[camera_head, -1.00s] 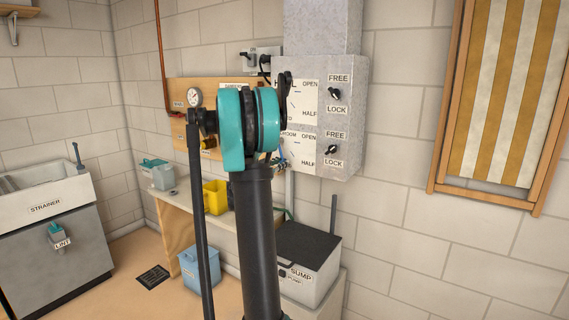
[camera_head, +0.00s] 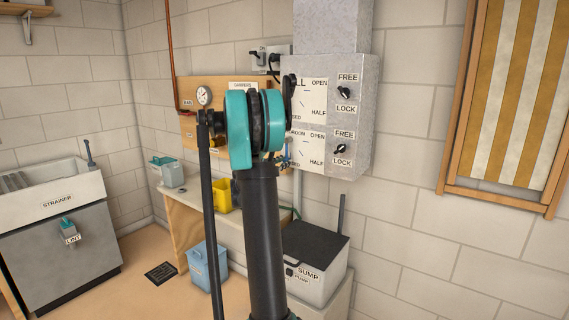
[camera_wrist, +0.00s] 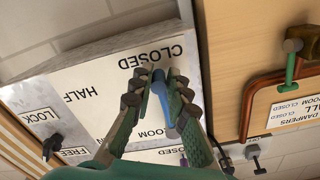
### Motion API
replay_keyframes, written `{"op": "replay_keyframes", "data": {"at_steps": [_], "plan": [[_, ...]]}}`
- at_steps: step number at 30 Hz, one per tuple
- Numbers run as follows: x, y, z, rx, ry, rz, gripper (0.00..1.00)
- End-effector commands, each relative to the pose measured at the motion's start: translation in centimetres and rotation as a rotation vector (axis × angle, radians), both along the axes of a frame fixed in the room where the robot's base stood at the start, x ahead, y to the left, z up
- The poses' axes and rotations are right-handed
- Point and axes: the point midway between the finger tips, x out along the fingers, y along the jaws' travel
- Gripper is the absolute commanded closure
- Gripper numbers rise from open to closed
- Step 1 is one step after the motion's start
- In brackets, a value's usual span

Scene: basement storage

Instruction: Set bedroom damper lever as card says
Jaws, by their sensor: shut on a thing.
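The wrist view looks at the damper box upside down. My gripper (camera_wrist: 159,80) is at the bedroom plate (camera_wrist: 82,72), its two fingers on either side of a blue lever (camera_wrist: 160,92) and shut on it. The lever's end lies close to the word CLOSED; HALF is further left. The bedroom lock knob (camera_wrist: 52,146) sits between LOCK and FREE; it also shows in the head view (camera_head: 340,149). The card (camera_wrist: 292,112) at right, headed DAMPERS, is partly cut off; CLOSED reads on its visible lines. In the head view my arm hides the lever and gripper.
The hall plate (camera_head: 312,97) and its knob (camera_head: 344,92) are directly above the bedroom ones. A wooden board (camera_head: 187,92) with a gauge is left of the box. A sump pump (camera_head: 313,262) stands below. A striped deck chair (camera_head: 510,95) hangs at right.

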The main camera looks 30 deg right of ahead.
Motion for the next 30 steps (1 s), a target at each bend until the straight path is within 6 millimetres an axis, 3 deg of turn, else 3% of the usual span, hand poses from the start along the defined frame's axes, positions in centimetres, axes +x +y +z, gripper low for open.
{"op": "replay_keyframes", "data": {"at_steps": [2,3,8,20,30], "plan": [[0.2,0.0,0.3,-0.007,0.002,0.003,1.0],[0.2,0.0,0.3,-0.008,0.003,0.004,0.82],[0.2,0.0,0.2,-0.006,0.002,0.002,0.63],[-0.2,0.7,0.1,-0.003,0.001,0.002,0.63],[-2.5,6.6,0.1,-0.004,0.002,0.006,0.63]]}}
